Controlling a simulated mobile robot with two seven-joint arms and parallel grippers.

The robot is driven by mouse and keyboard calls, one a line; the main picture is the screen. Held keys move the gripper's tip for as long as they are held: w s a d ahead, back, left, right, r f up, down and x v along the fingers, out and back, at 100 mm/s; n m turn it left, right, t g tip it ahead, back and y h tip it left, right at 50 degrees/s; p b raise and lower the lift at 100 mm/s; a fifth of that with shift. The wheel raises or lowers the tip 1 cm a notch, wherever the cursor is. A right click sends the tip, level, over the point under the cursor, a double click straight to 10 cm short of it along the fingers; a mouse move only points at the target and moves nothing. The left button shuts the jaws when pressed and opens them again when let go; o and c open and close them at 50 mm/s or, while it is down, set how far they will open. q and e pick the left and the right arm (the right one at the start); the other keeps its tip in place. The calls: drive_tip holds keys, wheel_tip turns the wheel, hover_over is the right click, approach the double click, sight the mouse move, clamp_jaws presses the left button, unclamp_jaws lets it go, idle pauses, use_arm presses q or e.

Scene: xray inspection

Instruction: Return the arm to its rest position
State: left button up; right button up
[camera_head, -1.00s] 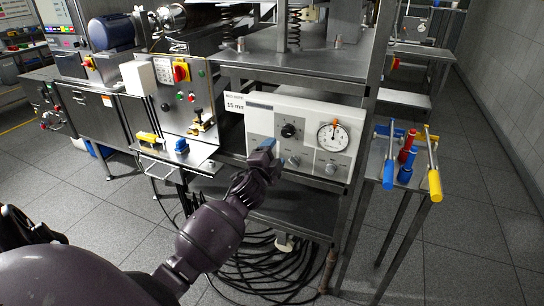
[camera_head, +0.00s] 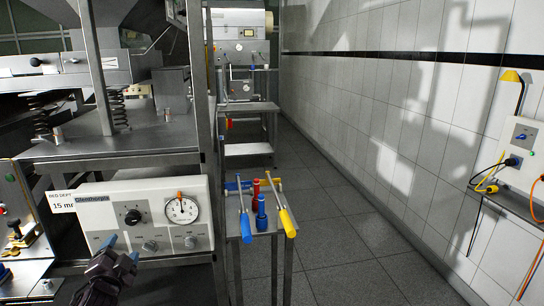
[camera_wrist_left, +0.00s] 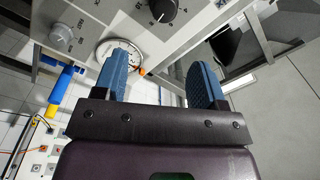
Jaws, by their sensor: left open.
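My left gripper (camera_head: 124,250) shows at the lower left of the head view, in front of the lower edge of a white control panel (camera_head: 103,204). In the left wrist view its two blue fingers (camera_wrist_left: 163,82) stand wide apart with nothing between them. The panel carries a black knob (camera_head: 133,216), a round dial gauge (camera_head: 182,209) with an orange pointer and several grey knobs. The knob and gauge also show beyond the fingers in the left wrist view. My right gripper is not in view.
A small metal stand (camera_head: 262,225) right of the panel holds blue- and yellow-handled tools and red and blue pieces. A metal frame post (camera_head: 196,120) rises left of it. A clear floor aisle (camera_head: 340,235) runs along the tiled wall. A wall box (camera_head: 522,155) with cables hangs at right.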

use_arm(q)
drive_tip(key=s+d+f+n+g+h, duration=0.1)
drive_tip(key=s+d+f+n+g, duration=0.1)
drive_tip(key=s+d+f, duration=0.2)
drive_tip(key=s+d+f+n+g+h, duration=0.1)
drive_tip(key=s+d+f+n+g, duration=0.1)
drive_tip(key=s+f, duration=0.8)
drive_tip(key=s+d+f+n+g+h, duration=0.2)
drive_tip(key=s+d+f+n, duration=0.2)
drive_tip(key=s, duration=0.9)
wheel_tip(320, 180, down, 4)
drive_tip(key=d, duration=0.2)
drive_tip(key=shift+s+d, duration=0.3)
drive_tip(key=shift+s, duration=0.1)
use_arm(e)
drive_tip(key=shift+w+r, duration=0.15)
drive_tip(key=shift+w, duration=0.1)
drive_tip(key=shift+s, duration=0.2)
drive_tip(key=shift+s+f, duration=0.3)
use_arm(q)
drive_tip(key=shift+f, duration=0.1)
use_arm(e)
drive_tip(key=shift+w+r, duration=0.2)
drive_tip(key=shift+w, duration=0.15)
